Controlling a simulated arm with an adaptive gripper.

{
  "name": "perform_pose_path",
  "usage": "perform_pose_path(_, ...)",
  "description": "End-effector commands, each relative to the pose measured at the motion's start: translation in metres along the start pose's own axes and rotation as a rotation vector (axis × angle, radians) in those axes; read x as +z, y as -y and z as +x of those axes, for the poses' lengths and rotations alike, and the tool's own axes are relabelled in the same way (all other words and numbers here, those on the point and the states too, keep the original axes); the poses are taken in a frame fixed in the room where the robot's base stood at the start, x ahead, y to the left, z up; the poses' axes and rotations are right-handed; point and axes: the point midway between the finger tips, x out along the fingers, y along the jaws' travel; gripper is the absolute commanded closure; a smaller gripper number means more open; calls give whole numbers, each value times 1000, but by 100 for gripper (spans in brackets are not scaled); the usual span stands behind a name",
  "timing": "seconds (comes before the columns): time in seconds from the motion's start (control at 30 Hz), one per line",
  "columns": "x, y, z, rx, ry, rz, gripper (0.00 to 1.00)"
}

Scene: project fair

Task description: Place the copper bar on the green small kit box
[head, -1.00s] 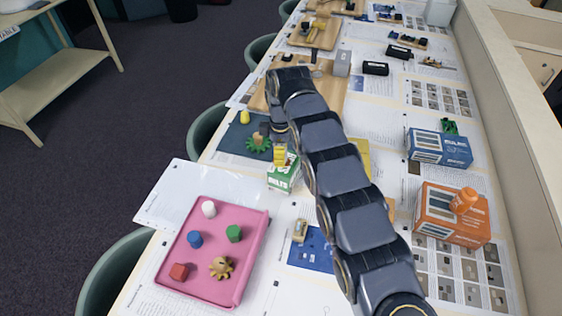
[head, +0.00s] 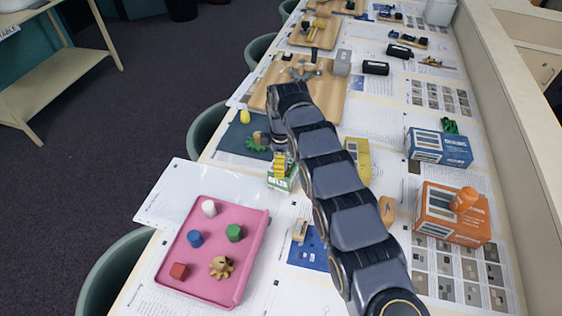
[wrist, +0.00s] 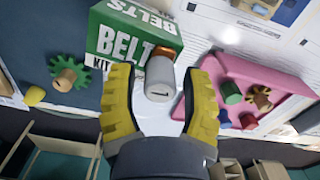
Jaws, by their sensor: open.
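The green small kit box (head: 283,184), white below with "BELTS" lettering, stands on the table. In the wrist view the box (wrist: 120,42) fills the upper left. A short cylinder (wrist: 160,78), grey at its near end with a copper-coloured end beyond, lies between my yellow fingers and overlaps the box's right edge. It looks like the copper bar. My gripper (wrist: 158,82) is open around it, with a gap visible on the left. I cannot tell whether the bar rests on the box. In the head view my gripper (head: 282,163) is right over the box and hides the bar.
A pink tray (head: 250,262) with small coloured pieces is at the front left. A green gear (head: 256,143) lies on a dark mat left of the box. A yellow box (head: 358,156), a blue box (head: 440,147) and an orange box (head: 450,216) stand to the right.

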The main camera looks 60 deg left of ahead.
Motion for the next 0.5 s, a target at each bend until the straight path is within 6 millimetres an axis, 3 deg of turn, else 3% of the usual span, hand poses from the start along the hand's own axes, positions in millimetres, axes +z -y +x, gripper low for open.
perform_pose_path(0.17, 0, -1, -16, 2, -1, 0, 53)
perform_pose_path(0.5, -1, -1, -85, 5, -2, -1, 53)
